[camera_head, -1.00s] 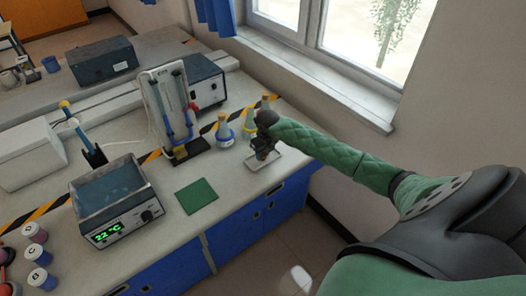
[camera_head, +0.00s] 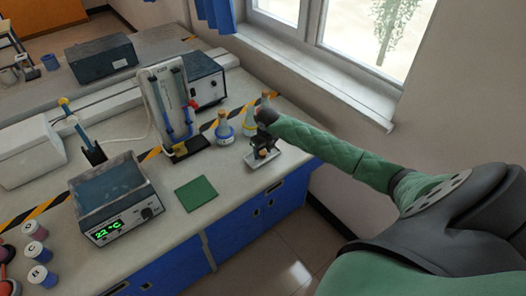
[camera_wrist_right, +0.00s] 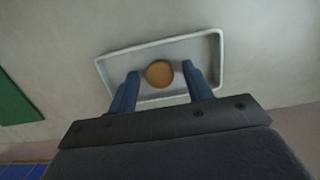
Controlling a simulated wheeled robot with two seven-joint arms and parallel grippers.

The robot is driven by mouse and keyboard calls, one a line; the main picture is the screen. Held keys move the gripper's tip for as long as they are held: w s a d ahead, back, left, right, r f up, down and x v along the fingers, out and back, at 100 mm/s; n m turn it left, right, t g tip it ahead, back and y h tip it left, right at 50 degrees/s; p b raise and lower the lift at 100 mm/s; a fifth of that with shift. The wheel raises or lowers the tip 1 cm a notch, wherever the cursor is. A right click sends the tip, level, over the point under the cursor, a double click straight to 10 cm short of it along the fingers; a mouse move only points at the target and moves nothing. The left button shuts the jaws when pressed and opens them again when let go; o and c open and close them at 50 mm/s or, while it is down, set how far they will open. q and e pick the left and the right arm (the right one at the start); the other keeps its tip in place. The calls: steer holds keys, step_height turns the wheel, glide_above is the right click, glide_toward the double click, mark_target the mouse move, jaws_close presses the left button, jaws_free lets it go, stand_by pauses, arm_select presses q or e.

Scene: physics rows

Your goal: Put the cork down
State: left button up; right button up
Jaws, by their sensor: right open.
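The cork (camera_wrist_right: 159,73) shows as a round tan disc inside a shallow pale tray (camera_wrist_right: 118,62) in the right wrist view. My right gripper (camera_wrist_right: 160,75) is open, with one blue finger on each side of the cork and a gap on both sides. Whether the cork touches the tray floor is hard to tell. In the head view my right gripper (camera_head: 263,152) is over the tray (camera_head: 252,164) near the bench's front edge, and the cork is a small tan patch there. My left gripper is not in view.
Two flasks, one with a blue ring (camera_head: 225,129), stand just behind the tray. A green mat (camera_head: 196,193) lies to the left, beside a water bath (camera_head: 117,203). A stand with blue tubing (camera_head: 176,115) is behind. The bench between mat and tray is clear.

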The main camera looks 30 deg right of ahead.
mark_target(264, 154)
steer(key=shift+r, duration=0.4)
steer(key=r+b, duration=0.2)
steer(key=r, duration=0.1)
steer(key=s+r+b, duration=0.1)
steer(key=r, duration=0.1)
steer(key=shift+r, duration=0.25)
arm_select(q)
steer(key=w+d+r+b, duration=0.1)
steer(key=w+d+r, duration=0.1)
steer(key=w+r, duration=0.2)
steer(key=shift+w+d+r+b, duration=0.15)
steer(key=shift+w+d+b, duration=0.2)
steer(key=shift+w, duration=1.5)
arm_select(e)
steer(key=shift+s+r, duration=0.2)
steer(key=shift+r, duration=1.3)
steer(key=shift+s+r, duration=0.2)
steer(key=shift+r, duration=1.25)
